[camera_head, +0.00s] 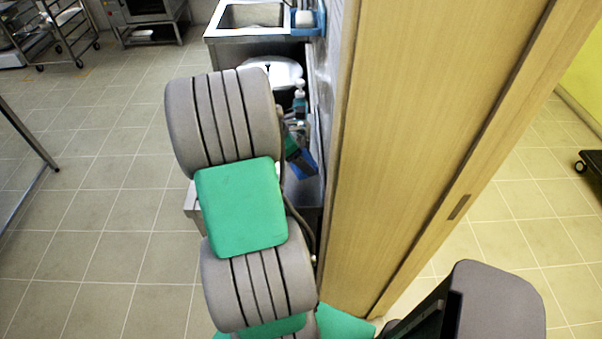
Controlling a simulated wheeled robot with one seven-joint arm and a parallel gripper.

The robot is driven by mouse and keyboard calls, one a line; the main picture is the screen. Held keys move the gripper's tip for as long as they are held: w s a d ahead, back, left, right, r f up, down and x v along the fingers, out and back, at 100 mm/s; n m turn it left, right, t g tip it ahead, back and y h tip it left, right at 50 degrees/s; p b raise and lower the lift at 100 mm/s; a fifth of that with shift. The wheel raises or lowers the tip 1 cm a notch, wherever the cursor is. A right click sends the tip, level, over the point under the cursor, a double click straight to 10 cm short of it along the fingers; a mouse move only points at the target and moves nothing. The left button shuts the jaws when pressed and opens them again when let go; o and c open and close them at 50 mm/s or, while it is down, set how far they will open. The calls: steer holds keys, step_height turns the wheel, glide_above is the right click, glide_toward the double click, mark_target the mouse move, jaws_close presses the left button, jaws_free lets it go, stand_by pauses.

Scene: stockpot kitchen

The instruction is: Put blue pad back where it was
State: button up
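A small blue piece (308,163), which looks like the blue pad, shows just right of my grey and green arm, low beside the wooden panel. Dark and green parts lie against it, and my arm hides much of this spot. My gripper is not clearly made out; its fingers are hidden or too small to tell apart. I cannot tell whether the blue piece is held or rests on the steel surface (303,190) below.
A steel sink (252,16) stands at the back, with a blue holder (318,20) at its right corner. A round metal lid or pot (279,71) and a soap bottle (299,101) are nearer. Tiled floor (90,190) is free at left.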

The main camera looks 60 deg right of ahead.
step_height(320, 180, down, 7)
steer(key=shift+w+r, duration=0.1)
steer(key=shift+c, duration=0.8)
steer(key=o, duration=1.5)
steer(key=shift+o, duration=0.2)
